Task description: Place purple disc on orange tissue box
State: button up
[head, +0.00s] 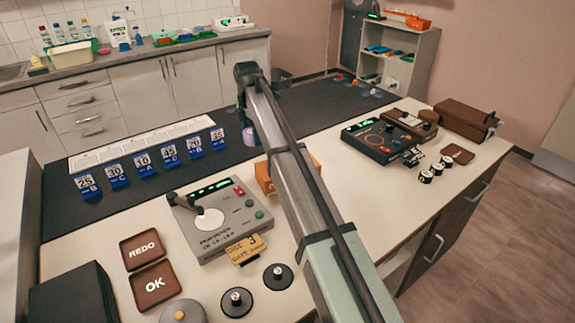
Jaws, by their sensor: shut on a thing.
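The purple disc (249,137) is small in the head view, at the lower end of my gripper (247,127). My gripper hangs down from the far end of my arm and is shut on the disc. The fingers are small and dark, so their exact hold is hard to see. The disc appears over the dark mat, beyond and slightly left of the orange tissue box; its height is hard to judge. The orange tissue box (264,179) stands on the bench behind my arm. My arm hides its middle, and only its left part and a right corner show.
A grey device (218,222) with a lever stands left of the box. A row of blue number cards (142,163) lies further left. A dark control box (378,140) stands to the right. Black knobbed discs (278,276) and brown OK and REDO trays (152,286) are in front.

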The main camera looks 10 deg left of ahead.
jog(key=shift+d+r+m, duration=0.65)
jog(key=shift+d+m, duration=0.45)
jog(key=shift+d, duration=4.7)
jog(key=shift+w+f, duration=0.2)
jog(key=shift+f, duration=2.2)
jog(key=shift+w+f, duration=0.15)
jog(key=shift+f, duration=2.25)
jog(key=shift+f, duration=0.15)
jog(key=o, duration=1.1)
notch_tip(320, 180, up, 12)
